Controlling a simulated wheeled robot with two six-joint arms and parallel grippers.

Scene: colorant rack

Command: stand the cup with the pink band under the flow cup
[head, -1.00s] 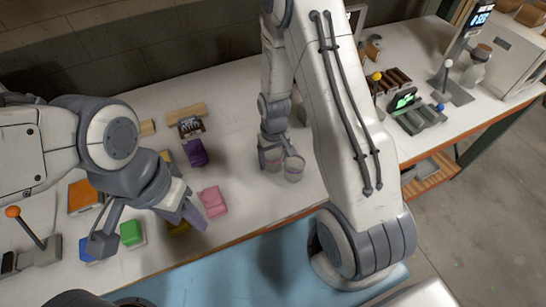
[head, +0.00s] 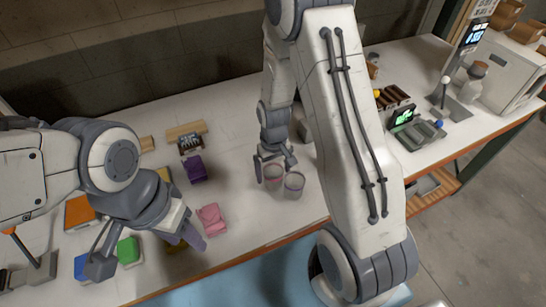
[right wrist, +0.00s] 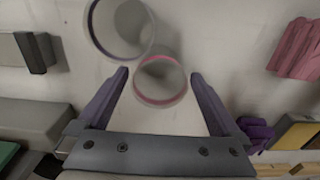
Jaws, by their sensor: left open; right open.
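The cup with the pink band (head: 273,176) stands on the white bench in the head view. In the right wrist view the pink-banded cup (right wrist: 160,82) lies between the fingertips, its rim facing the camera. My right gripper (head: 274,164) is open at this cup, one finger to each side; whether they touch it I cannot tell. A cup with a purple-grey band (head: 294,184) stands close beside it, also in the right wrist view (right wrist: 121,30). My left gripper (head: 147,252) is open and empty over the left of the bench. I cannot make out the flow cup; my right arm hides part of the bench.
Pink (head: 211,219), purple (head: 195,169), green (head: 128,251) and orange (head: 80,213) items lie left of the cups. At the right are a grey tray (head: 420,134), a jar on a stand (head: 473,82) and a white box (head: 512,77). The bench front edge is near the cups.

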